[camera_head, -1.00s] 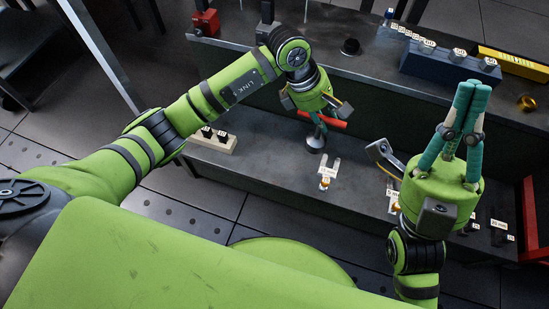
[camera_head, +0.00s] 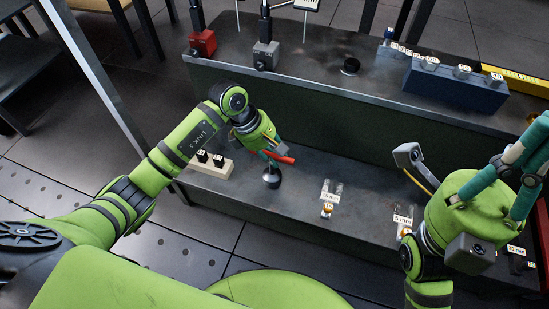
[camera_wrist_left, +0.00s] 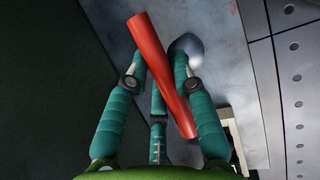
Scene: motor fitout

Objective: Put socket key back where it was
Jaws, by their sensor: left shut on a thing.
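The socket key has a red bar handle (camera_head: 285,158) and a dark, rounded lower end (camera_head: 271,179). My left gripper (camera_head: 270,154) is shut on it just below the handle, over the lower shelf. In the left wrist view the red handle (camera_wrist_left: 162,75) lies slantwise across the teal fingers (camera_wrist_left: 158,90); a grey rounded metal end (camera_wrist_left: 187,45) shows beyond. I cannot tell whether the key touches the shelf. My right gripper (camera_head: 520,170) is at the right edge with its teal fingers partly cut off.
A pale block with black pieces (camera_head: 212,165) stands on the lower shelf (camera_head: 245,195) left of the key. Small labelled parts (camera_head: 328,208) lie to its right. The upper bench holds a blue socket block (camera_head: 455,88), a red fixture (camera_head: 202,42) and a grey fixture (camera_head: 264,55).

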